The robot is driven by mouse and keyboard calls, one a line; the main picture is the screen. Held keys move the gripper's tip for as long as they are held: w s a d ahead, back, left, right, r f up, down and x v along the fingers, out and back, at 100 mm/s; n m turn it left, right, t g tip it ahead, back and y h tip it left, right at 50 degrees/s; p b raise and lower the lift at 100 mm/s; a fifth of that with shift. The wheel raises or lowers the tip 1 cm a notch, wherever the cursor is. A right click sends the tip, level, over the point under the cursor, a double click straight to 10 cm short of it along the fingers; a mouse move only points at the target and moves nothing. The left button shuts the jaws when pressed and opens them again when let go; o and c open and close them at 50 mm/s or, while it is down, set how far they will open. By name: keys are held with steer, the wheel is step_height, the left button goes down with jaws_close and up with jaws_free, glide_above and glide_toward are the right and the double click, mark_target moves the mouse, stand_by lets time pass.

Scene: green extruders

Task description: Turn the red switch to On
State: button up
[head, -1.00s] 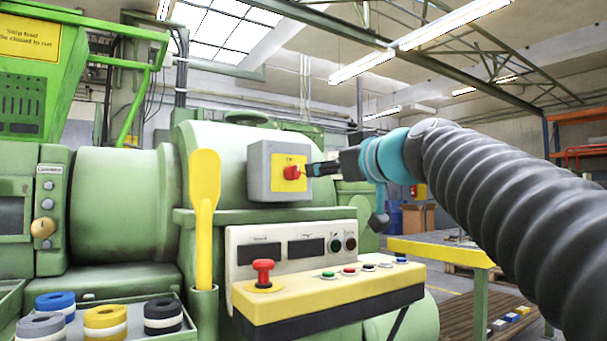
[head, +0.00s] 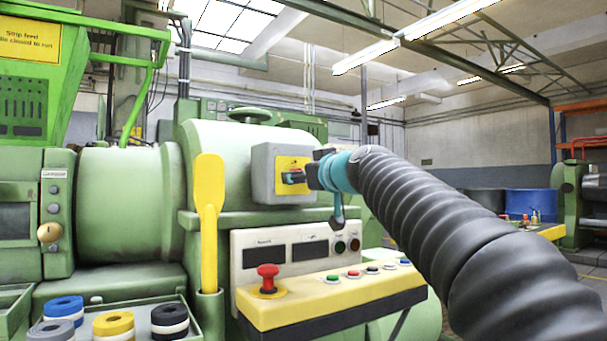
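The grey switch box (head: 263,172) is mounted on the front of the green extruder (head: 125,200), with a yellow plate (head: 288,162) on its face. The red switch itself is hidden behind my gripper, so I cannot tell which way it points. My gripper (head: 293,177) reaches in from the right, its dark fingers in front of the yellow plate at the place of the switch. The fingers are too small and overlapped to show whether they are open, or whether they touch or hold the switch.
Below the box is a control panel (head: 340,302) with a red mushroom button (head: 267,277) and several small buttons. A yellow paddle (head: 208,215) stands upright left of the box. Tape rolls (head: 113,324) lie in a tray at the lower left. My dark ribbed arm fills the right.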

jaws_close()
steer(key=shift+m, duration=0.3)
steer(key=shift+d+m+g+y+p, duration=0.2)
steer(key=shift+m+p, duration=0.95)
steer(key=shift+m, duration=3)
steer(key=shift+a+m+g+y+p, duration=0.2)
steer(key=shift+m+p, duration=0.95)
steer(key=shift+m, duration=3)
steer(key=shift+d, duration=0.15)
jaws_free()
